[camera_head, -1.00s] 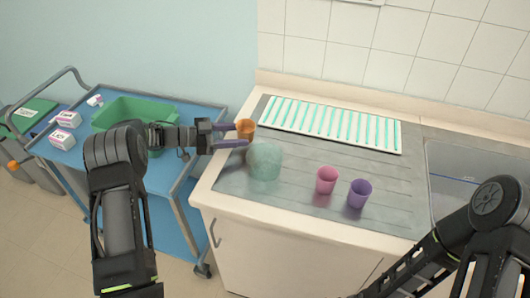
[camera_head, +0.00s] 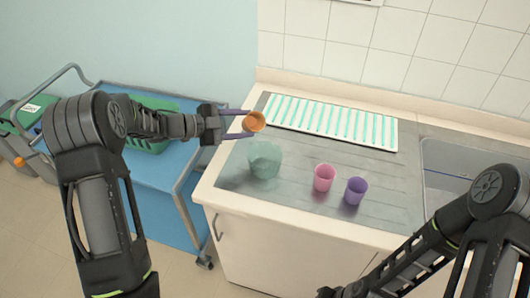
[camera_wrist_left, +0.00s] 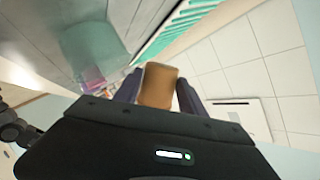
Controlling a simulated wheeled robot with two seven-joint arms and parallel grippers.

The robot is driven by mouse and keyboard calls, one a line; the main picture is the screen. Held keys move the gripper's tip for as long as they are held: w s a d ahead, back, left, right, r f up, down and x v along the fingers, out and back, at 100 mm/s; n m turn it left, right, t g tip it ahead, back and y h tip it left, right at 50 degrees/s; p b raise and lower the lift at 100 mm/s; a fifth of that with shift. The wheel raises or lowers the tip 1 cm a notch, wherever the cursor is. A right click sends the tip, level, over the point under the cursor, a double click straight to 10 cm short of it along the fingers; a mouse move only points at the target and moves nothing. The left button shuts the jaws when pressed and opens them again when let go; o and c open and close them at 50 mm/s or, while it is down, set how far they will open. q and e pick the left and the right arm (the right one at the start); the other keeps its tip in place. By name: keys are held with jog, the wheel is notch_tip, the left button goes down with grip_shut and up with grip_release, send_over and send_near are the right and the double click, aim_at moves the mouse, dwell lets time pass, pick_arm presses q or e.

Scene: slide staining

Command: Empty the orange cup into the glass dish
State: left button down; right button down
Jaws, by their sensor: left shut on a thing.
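My left gripper (camera_head: 240,124) is shut on the orange cup (camera_head: 254,122), holding it up above the far left part of the steel counter. The cup is tilted, with its mouth turned partly toward the head camera. In the left wrist view the cup (camera_wrist_left: 158,85) sits between the two fingers. The glass dish (camera_head: 264,160), pale green and see-through, stands on the counter just below and slightly right of the cup; it also shows in the left wrist view (camera_wrist_left: 92,48). I cannot see what the cup holds. My right gripper is not clearly in view; only the arm shows at lower right.
A pink cup (camera_head: 324,178) and a purple cup (camera_head: 356,191) stand right of the dish. A white rack with green strips (camera_head: 330,122) lies along the back. A sink (camera_head: 448,165) is at right. A blue cart (camera_head: 160,172) with a green bin (camera_head: 150,146) stands left.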

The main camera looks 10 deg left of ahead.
pick_arm(q)
jog(key=shift+d+r+m, duration=0.1)
jog(key=shift+r+m, duration=0.1)
jog(key=shift+m, duration=0.1)
jog(key=shift+f+m+t+y+b, duration=0.2)
jog(key=shift+m+t+y+b, duration=0.1)
jog(key=f+m+b, duration=0.1)
jog(key=b, duration=0.3)
jog(key=shift+s+f+m+t+y, duration=0.15)
jog(key=shift+m+t+y, duration=0.15)
jog(key=shift+y, duration=0.1)
jog(key=shift+d, duration=0.1)
jog(key=shift+b, duration=0.45)
jog(key=shift+r+m+t+b, duration=0.25)
jog(key=shift+m+t+b, duration=0.05)
jog(key=shift+m+b, duration=0.15)
jog(key=shift+s+d+m+b, duration=0.1)
jog(key=shift+m+b, duration=0.15)
jog(key=shift+b, duration=0.5)
jog(key=shift+s+r, duration=0.1)
jog(key=shift+r, duration=0.1)
jog(key=shift+d+y, duration=0.1)
jog(key=shift+y, duration=0.2)
